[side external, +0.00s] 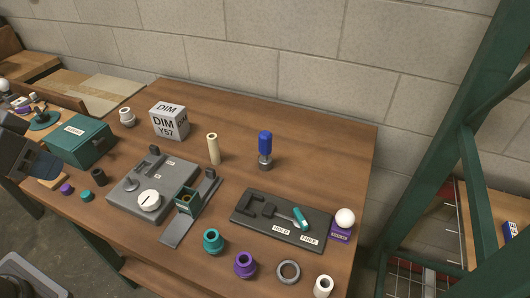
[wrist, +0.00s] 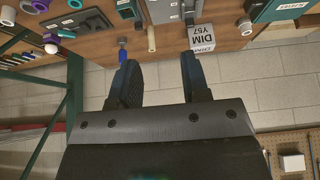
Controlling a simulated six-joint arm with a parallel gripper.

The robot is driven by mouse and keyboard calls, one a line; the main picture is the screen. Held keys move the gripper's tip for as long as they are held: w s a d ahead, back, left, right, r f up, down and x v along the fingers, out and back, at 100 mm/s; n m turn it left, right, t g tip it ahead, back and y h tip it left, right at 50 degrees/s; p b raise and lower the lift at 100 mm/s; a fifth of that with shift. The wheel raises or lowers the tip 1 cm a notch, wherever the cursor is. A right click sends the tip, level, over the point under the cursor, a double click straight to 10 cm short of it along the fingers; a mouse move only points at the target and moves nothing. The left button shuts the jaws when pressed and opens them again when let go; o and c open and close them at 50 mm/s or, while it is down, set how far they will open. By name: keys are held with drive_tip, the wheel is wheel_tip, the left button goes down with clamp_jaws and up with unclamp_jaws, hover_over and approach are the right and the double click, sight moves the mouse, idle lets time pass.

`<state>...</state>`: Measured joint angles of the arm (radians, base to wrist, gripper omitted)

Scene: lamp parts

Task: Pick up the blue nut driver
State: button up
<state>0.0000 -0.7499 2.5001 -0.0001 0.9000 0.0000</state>
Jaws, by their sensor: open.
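The blue nut driver (side external: 265,149) stands upright on the wooden table, right of the middle, its blue handle up and its grey metal end down. In the wrist view the nut driver (wrist: 122,54) shows upside down near the top, beyond the left finger, whose tip partly overlaps its handle. My gripper (wrist: 161,70) is open with nothing between its fingers. In the side view only a dark part of my arm shows at the left edge, well away from the nut driver; the fingertips are hard to make out there.
A cream cylinder (side external: 213,149) stands left of the nut driver. The white DIM box (side external: 169,121), grey fixture (side external: 152,187) and teal box (side external: 83,141) lie farther left. A dark tool tray (side external: 281,220) is in front. The table behind and right of the nut driver is clear.

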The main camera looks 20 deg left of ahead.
drive_tip(key=o, duration=0.5)
drive_tip(key=shift+c, duration=0.2)
drive_tip(key=t, duration=0.1)
hover_over(264, 135)
drive_tip(key=s, duration=0.7)
wheel_tip(264, 135, down, 8)
drive_tip(key=x, duration=0.7)
drive_tip(key=shift+d+f, duration=0.1)
drive_tip(key=shift+d, duration=0.2)
drive_tip(key=shift+w+a+x, duration=0.1)
drive_tip(key=shift+a+x, duration=0.05)
drive_tip(key=shift+x, duration=1.5)
drive_tip(key=shift+w+a+x, duration=0.1)
drive_tip(key=shift+a+x, duration=0.05)
drive_tip(key=shift+x, duration=1.5)
